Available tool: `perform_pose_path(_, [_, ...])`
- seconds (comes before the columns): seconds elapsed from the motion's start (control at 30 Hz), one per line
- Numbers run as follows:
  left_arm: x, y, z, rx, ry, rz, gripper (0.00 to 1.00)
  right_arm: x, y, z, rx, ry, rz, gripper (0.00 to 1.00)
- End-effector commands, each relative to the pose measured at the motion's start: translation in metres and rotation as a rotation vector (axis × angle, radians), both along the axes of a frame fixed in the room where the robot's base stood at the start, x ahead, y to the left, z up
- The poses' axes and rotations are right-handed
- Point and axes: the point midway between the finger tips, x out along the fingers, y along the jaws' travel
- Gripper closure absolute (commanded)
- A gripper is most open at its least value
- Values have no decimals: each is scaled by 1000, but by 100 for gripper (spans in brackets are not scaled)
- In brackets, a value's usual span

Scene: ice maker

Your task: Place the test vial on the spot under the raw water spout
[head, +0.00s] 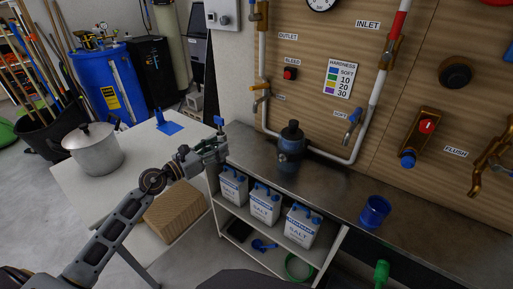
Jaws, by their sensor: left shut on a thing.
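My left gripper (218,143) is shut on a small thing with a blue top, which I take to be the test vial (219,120). It holds the vial upright near the left end of the metal counter. The fingers hide most of the vial's body. The spout with a yellow handle (260,97) is on the wooden panel, up and to the right of the gripper. A small label beside it is too blurred to read surely. I cannot make out a marked spot on the counter below it. My right gripper is not in view.
A dark blue pump-like body (290,148) stands on the metal counter (335,188), with a blue cup (374,212) farther right.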

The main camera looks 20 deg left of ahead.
Motion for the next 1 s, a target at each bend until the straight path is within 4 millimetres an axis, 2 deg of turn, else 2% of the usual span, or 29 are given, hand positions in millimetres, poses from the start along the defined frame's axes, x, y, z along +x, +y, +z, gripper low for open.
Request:
perform_pose_path(0.37, [6,-3,1,-1,-2,0,82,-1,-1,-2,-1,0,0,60])
perform_pose_path(1.0, [56,-31,2,-1,-3,0,82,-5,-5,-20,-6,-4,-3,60])
